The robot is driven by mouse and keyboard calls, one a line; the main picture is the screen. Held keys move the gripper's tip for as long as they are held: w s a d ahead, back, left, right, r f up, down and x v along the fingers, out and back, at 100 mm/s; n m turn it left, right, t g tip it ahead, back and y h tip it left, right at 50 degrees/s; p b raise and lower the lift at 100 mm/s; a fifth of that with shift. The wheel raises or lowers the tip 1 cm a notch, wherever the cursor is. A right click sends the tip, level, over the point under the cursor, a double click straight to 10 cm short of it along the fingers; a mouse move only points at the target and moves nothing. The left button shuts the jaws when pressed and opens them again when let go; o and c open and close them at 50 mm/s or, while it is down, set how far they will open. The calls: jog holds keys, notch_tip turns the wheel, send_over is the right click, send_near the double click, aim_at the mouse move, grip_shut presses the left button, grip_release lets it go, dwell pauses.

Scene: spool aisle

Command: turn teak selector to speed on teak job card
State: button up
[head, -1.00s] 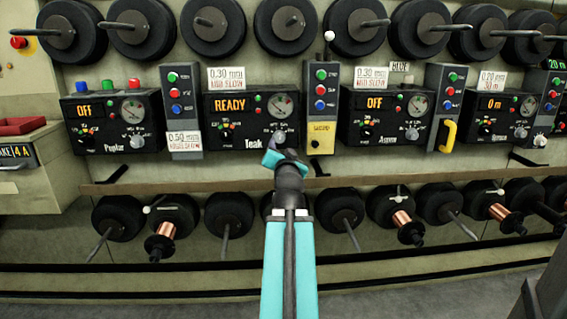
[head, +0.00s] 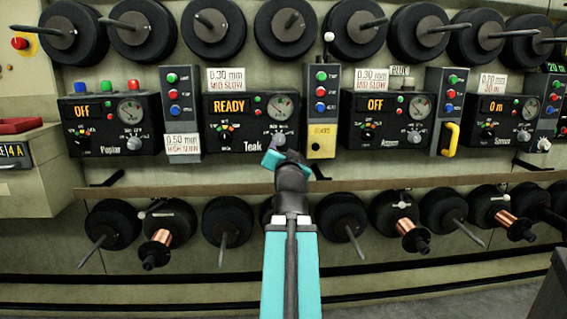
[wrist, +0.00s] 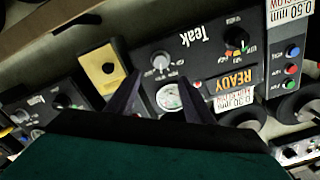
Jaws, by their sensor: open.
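The Teak panel (head: 209,117) is a black box with a lit READY display, right in front of me. Its black selector (head: 227,134), with coloured marks around it, sits at the panel's lower left. The wrist view shows this selector (wrist: 236,40) upside down, right of my fingers. The Teak job card (head: 231,79) above the panel reads 0.30 mm, MID SLOW. My gripper (head: 276,156) is open and empty below the panel's lower right. In the wrist view its fingertips (wrist: 161,76) appear either side of the silver knob (wrist: 160,63); contact is unclear. The selector's pointer is too small to read.
A grey button post with a yellow base (head: 321,140) stands right of the Teak panel. The Poplar panel (head: 103,130) is to the left and another panel (head: 375,130) to the right. Black spools line up above, more spools below. A ledge (head: 150,189) runs under the panels.

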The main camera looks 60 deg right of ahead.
jog(key=shift+b+v, duration=0.95)
jog(key=shift+b, duration=0.3)
